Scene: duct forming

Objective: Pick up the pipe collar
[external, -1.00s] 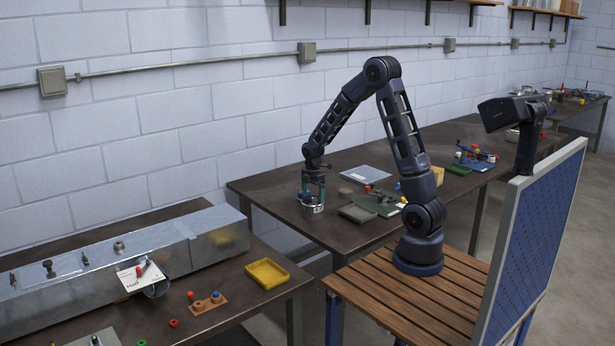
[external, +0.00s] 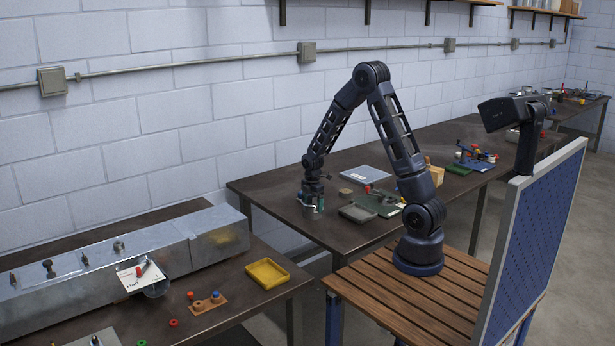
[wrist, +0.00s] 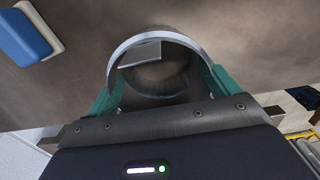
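The pipe collar is a short, wide metal ring (wrist: 113,55) in the wrist view, its open mouth facing the camera. The teal fingers of my gripper (wrist: 160,92) lie one on each side of it, at or very near its outer wall. I cannot tell whether both fingers press on it. In the external view, my gripper (external: 313,196) points straight down at the collar (external: 312,212), which stands near the left end of the dark back table. The arm partly hides the collar there. A grey flat patch shows through the ring.
On the same table stand a grey tray (external: 357,213), a green mat (external: 383,207), a pale flat plate (external: 361,174) and a round wooden block (external: 345,192). A blue and white object (wrist: 28,32) is at upper left in the wrist view. The front table holds a yellow tray (external: 267,274).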

